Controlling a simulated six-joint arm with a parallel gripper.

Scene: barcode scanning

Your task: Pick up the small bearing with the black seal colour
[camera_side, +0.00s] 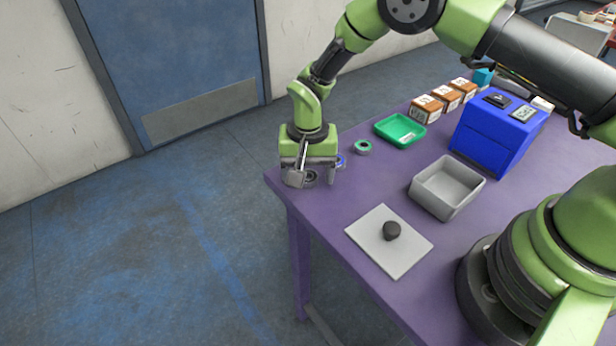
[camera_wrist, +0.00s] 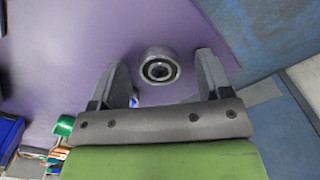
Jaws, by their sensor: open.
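A small bearing with a metal outer ring and a dark seal (camera_wrist: 159,67) lies on the purple table, between and slightly beyond my fingertips in the wrist view. It also shows in the side view (camera_side: 310,177), partly hidden by my gripper. My gripper (camera_side: 312,180) is open and low over the table's far left corner, with one finger on each side of the bearing and a gap on both sides. It also shows in the wrist view (camera_wrist: 165,75). A blue-sealed bearing (camera_side: 341,161) lies close behind my gripper, and a green-sealed bearing (camera_side: 363,147) lies farther right.
A green tray (camera_side: 383,128), a grey bin (camera_side: 449,200) and a blue box (camera_side: 485,140) stand to the right. A white plate (camera_side: 365,240) with a dark lump (camera_side: 391,231) lies in front. Several brown boxes (camera_side: 425,110) line the back. The table edge is close to my gripper.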

